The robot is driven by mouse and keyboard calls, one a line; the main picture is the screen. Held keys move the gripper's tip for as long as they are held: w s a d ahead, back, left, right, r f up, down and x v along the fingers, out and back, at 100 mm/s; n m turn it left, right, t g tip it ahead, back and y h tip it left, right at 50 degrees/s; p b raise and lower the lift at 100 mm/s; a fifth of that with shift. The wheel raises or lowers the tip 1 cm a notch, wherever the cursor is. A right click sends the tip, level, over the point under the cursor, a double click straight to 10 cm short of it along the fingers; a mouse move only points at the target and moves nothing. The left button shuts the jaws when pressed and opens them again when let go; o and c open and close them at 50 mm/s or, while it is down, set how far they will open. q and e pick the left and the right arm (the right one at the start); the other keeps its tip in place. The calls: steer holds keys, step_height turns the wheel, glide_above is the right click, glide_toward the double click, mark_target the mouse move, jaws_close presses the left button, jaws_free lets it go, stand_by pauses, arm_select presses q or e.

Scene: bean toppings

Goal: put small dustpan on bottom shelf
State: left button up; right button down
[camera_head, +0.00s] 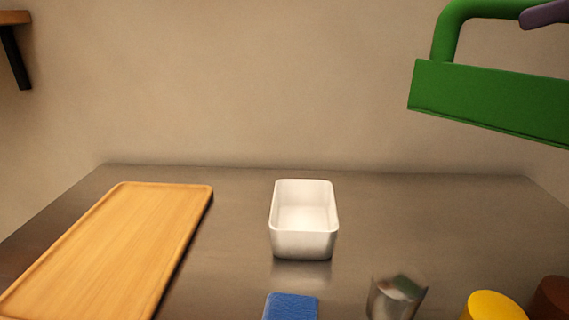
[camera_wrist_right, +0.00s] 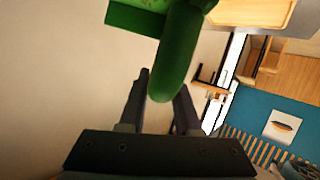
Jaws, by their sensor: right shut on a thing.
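The green dustpan (camera_head: 490,100) hangs in the air at the upper right of the head view, above the table's right side and cut off by the picture edge. Its curved handle (camera_head: 448,30) rises on top. My right gripper (camera_head: 545,13) shows only as a purple-grey tip at the top right corner. In the right wrist view my right gripper (camera_wrist_right: 163,82) is shut on the green handle (camera_wrist_right: 178,65). A wooden shelf (camera_head: 14,17) with a dark bracket is on the wall at the upper left; I cannot tell which level it is. My left gripper is out of view.
On the grey table (camera_head: 400,210) are a wooden tray (camera_head: 125,240), a white bin (camera_head: 304,245), a blue item (camera_head: 291,307), a metal cup (camera_head: 396,298), a yellow-topped container (camera_head: 494,306) and a brown one (camera_head: 552,298). The table's back right is clear.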

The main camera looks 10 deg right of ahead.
mark_target(546, 79)
steer(key=shift+m+h, duration=0.3)
steer(key=f+b, duration=0.1)
steer(key=f, duration=0.1)
steer(key=d+f+b, duration=0.1)
steer(key=b, duration=0.1)
steer(key=f+b, duration=0.2)
steer(key=shift+w+d+f, duration=0.25)
steer(key=shift+d+f, duration=0.05)
steer(key=shift+f, duration=0.35)
arm_select(q)
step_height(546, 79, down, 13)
steer(key=b, duration=0.6)
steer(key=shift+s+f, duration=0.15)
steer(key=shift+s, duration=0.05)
arm_select(e)
step_height(546, 79, down, 19)
steer(key=shift+f, duration=0.15)
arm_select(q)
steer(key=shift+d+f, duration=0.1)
arm_select(e)
steer(key=shift+f, duration=0.1)
steer(key=c, duration=1.1)
jaws_free()
steer(key=shift+f, duration=0.1)
steer(key=o, duration=0.5)
